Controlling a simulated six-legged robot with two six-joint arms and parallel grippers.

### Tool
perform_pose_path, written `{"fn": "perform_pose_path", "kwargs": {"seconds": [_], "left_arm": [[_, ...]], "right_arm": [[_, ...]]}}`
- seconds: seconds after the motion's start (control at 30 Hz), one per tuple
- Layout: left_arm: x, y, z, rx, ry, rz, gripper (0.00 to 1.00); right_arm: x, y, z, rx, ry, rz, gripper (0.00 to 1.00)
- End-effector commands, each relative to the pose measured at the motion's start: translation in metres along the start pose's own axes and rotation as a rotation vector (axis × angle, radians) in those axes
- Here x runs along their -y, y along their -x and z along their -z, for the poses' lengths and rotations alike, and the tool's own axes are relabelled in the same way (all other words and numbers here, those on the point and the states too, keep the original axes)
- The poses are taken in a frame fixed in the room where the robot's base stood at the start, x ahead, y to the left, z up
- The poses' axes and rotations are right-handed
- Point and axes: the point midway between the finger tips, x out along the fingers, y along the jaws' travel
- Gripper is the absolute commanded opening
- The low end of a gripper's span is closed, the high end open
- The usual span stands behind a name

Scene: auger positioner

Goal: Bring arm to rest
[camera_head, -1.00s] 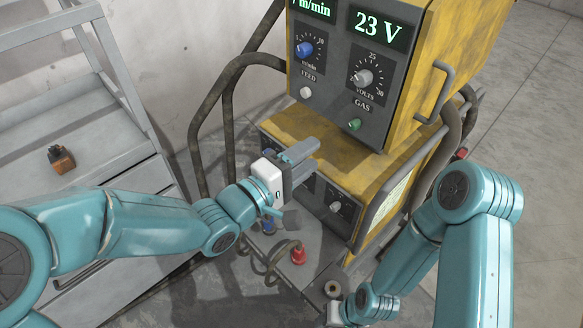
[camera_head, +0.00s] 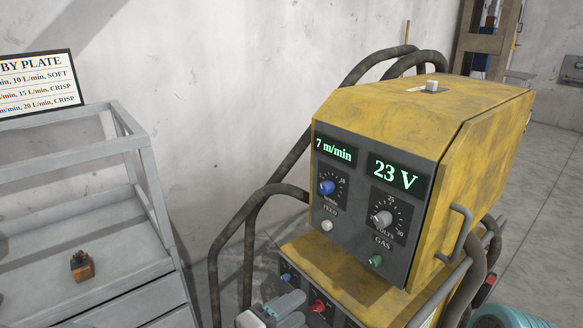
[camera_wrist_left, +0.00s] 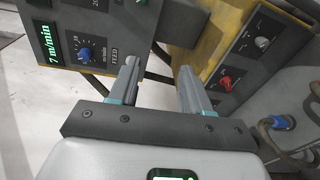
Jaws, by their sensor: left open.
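My left gripper (camera_head: 283,306) shows at the bottom edge of the head view, in front of the yellow welding machine's (camera_head: 470,125) lower panel. In the left wrist view its two fingers (camera_wrist_left: 158,85) are apart with nothing between them. The machine's upper panel reads 7 m/min and 23 V. It has a blue feed knob (camera_head: 327,188), a grey volts knob (camera_head: 382,218), a white button (camera_head: 327,225) and a green gas button (camera_head: 376,262). A bit of my right arm (camera_head: 505,318) shows at the bottom right; its gripper is out of view.
A grey metal shelf (camera_head: 75,235) at the left holds a small orange-brown block (camera_head: 82,266). A printed plate (camera_head: 38,84) stands above it. Dark bent tubes (camera_head: 248,235) flank the machine. The lower panel has a red knob (camera_wrist_left: 225,84).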

Motion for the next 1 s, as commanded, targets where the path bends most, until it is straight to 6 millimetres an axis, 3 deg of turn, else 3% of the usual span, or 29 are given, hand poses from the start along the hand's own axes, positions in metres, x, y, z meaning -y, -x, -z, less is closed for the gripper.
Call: {"fn": "perform_pose_path", "kwargs": {"seconds": [0.03, 0.1, 0.2, 0.3, 0.4, 0.5, 0.6, 0.73, 1.0], "left_arm": [[0.019, 0.009, 0.018, -0.057, 0.084, 0.081, 0.48], [0.068, 0.026, 0.039, -0.146, 0.172, 0.219, 0.48], [0.144, 0.066, 0.049, -0.231, 0.183, 0.471, 0.48], [0.212, 0.116, 0.034, -0.205, 0.119, 0.754, 0.48], [0.258, 0.161, 0.003, -0.055, 0.006, 0.989, 0.48], [0.279, 0.186, -0.021, 0.134, -0.137, 1.107, 0.48], [0.283, 0.198, -0.032, 0.282, -0.264, 1.145, 0.48], [0.284, 0.203, -0.037, 0.402, -0.381, 1.141, 0.48], [0.284, 0.202, -0.037, 0.431, -0.428, 1.131, 0.48]], "right_arm": [[0.009, 0.026, 0.0, -0.001, 0.0, 0.0, 0.43], [0.015, 0.041, 0.0, -0.001, 0.0, 0.0, 0.43], [0.021, 0.059, -0.001, -0.001, 0.0, 0.0, 0.43], [0.026, 0.072, -0.001, -0.001, 0.0, 0.0, 0.43], [0.027, 0.076, -0.001, -0.001, 0.0, 0.0, 0.43], [0.026, 0.072, -0.001, -0.001, 0.0, 0.0, 0.43], [0.026, 0.072, -0.001, -0.001, 0.0, 0.0, 0.43], [0.026, 0.072, -0.001, -0.001, 0.0, 0.0, 0.43], [0.026, 0.072, -0.001, -0.001, 0.0, 0.0, 0.43]]}}
